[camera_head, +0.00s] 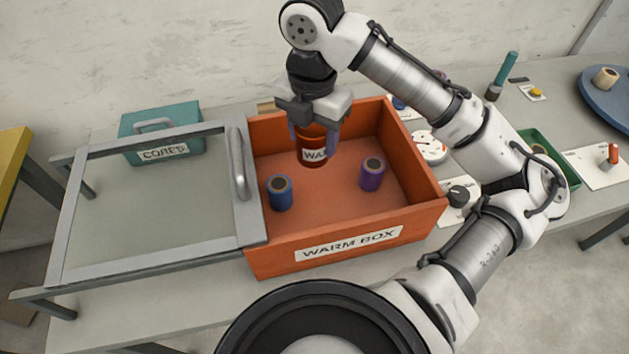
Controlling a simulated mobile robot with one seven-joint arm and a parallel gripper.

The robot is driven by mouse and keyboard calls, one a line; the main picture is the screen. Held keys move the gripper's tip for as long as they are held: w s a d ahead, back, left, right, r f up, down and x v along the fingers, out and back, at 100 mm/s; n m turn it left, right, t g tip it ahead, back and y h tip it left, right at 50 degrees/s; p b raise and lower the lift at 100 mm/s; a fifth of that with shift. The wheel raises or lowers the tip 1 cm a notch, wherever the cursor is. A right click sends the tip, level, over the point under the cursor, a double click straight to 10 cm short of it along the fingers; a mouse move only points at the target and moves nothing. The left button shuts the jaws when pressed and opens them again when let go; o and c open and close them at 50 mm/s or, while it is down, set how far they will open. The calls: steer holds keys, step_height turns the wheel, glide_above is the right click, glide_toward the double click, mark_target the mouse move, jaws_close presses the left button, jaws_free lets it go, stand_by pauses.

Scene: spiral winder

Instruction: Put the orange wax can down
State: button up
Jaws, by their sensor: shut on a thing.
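The orange wax can (313,155) is a dark orange-red cylinder with a white label reading "WAX", partly cut off. My gripper (316,132) is shut on its upper part from above. The can is upright, over the back middle of the orange box (425,221) labelled "WARM BOX". I cannot tell whether its bottom touches the box floor. A blue spool (280,193) stands in the box at the front left, and a purple spool (372,175) stands at the right. The fingers hide the can's top.
A framed glass lid (160,208) with a handle lies left of the box. Behind it is a teal "CORES" case (160,135). A white dial (430,147), a green tray (548,156) and a blue round plate (607,98) are to the right. The box floor's front middle is clear.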

step_height(320, 180, down, 13)
steer(key=shift+f, duration=0.1)
stand_by(0.3)
steer(key=shift+f, duration=0.15)
steer(key=o, duration=1.1)
step_height(320, 180, up, 12)
steer(key=shift+r, duration=0.2)
